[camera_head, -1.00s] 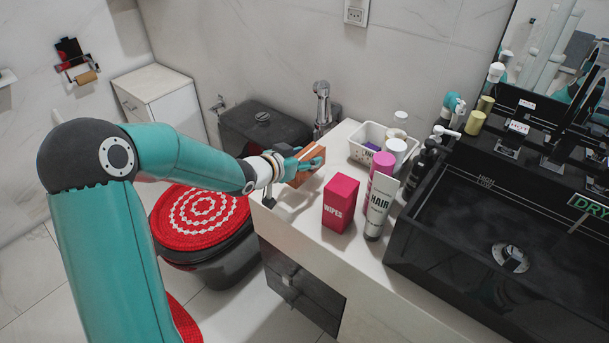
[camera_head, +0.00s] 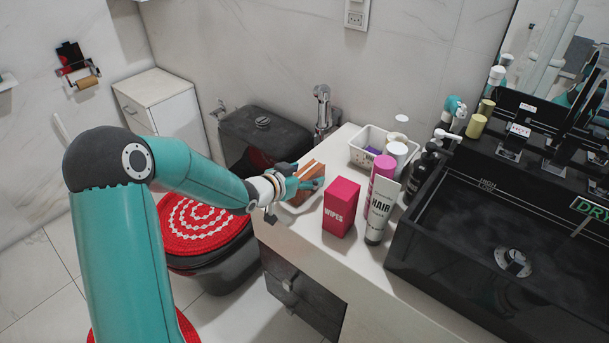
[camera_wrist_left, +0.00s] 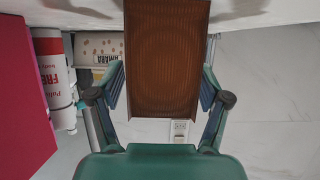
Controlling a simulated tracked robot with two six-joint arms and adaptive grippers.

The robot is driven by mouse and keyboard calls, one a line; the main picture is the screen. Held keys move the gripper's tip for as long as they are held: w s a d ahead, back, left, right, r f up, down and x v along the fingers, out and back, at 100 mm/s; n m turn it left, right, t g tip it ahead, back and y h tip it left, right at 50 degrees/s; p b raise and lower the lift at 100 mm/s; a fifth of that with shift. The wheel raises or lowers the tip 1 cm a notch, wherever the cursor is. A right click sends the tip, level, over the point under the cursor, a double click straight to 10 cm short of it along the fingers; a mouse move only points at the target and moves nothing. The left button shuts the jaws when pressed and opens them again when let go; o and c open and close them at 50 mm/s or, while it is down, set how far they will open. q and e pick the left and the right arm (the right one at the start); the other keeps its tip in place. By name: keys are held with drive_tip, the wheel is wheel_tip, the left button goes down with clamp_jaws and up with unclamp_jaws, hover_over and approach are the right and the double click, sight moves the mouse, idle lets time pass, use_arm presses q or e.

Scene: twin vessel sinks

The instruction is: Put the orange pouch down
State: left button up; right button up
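The orange pouch (camera_head: 308,172) is at the left end of the counter, close to its back left edge. It looks upright and low over the counter; whether its base touches the surface is hard to tell. My left gripper (camera_head: 300,183) has a finger on each side of it. In the left wrist view the pouch (camera_wrist_left: 167,60) shows as a ribbed brown panel filling the space between the fingertips (camera_wrist_left: 164,88), which look closed against its sides. My right gripper is not in view.
A pink wipes box (camera_head: 341,206) stands just right of the pouch, with a white hair tube (camera_head: 379,217) and a pink bottle beyond. A white basket (camera_head: 367,153) stands behind. The black sink (camera_head: 470,225) is at the right. A toilet with a red cover (camera_head: 205,218) is left.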

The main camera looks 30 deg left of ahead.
use_arm(q)
drive_tip(key=shift+s+r, duration=0.1)
drive_tip(key=v, duration=1)
drive_tip(key=shift+s+r+p, duration=0.2)
drive_tip(key=shift+s+p, duration=0.1)
drive_tip(key=shift+p, duration=0.1)
drive_tip(key=shift+s+r, duration=0.1)
drive_tip(key=shift+s, duration=0.4)
